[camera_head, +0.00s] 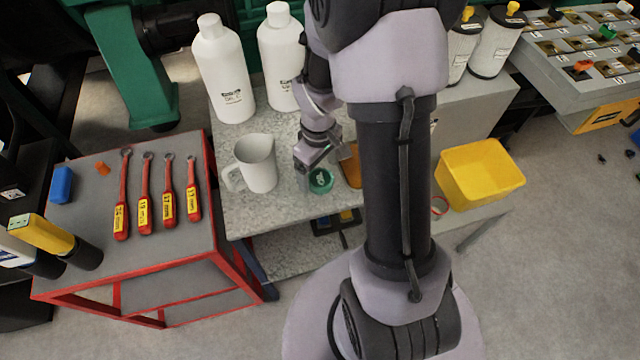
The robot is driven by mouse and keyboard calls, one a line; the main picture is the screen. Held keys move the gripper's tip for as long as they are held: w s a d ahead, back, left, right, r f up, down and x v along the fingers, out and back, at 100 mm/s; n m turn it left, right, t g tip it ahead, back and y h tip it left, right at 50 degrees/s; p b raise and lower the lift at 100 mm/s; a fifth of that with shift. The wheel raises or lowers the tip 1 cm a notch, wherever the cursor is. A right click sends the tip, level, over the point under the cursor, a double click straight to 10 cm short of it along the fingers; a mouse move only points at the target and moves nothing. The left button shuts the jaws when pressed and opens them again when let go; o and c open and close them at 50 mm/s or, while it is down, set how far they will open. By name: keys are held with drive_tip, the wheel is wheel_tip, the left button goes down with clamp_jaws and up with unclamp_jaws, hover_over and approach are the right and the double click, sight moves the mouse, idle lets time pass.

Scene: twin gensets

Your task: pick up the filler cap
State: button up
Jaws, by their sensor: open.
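A small round green cap (321,182), which looks like the filler cap, lies on the speckled grey bench top (285,208) near its front edge. My gripper (312,176) is right above or beside the cap, pointing down. Its jaws are open. I cannot tell from this view whether a finger touches the cap or whether the jaws are around it. My wrist hides a little of the bench behind the cap.
A white jug (252,164) stands left of the cap, with white bottles (224,75) behind. A yellow bin (479,174) stands further right. Wrenches (144,195) lie on the red-framed cart.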

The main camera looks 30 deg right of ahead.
wheel_tip(320, 180, down, 2)
drive_tip(key=shift+f, duration=0.1)
drive_tip(key=shift+r, duration=0.2)
drive_tip(key=c, duration=1.7)
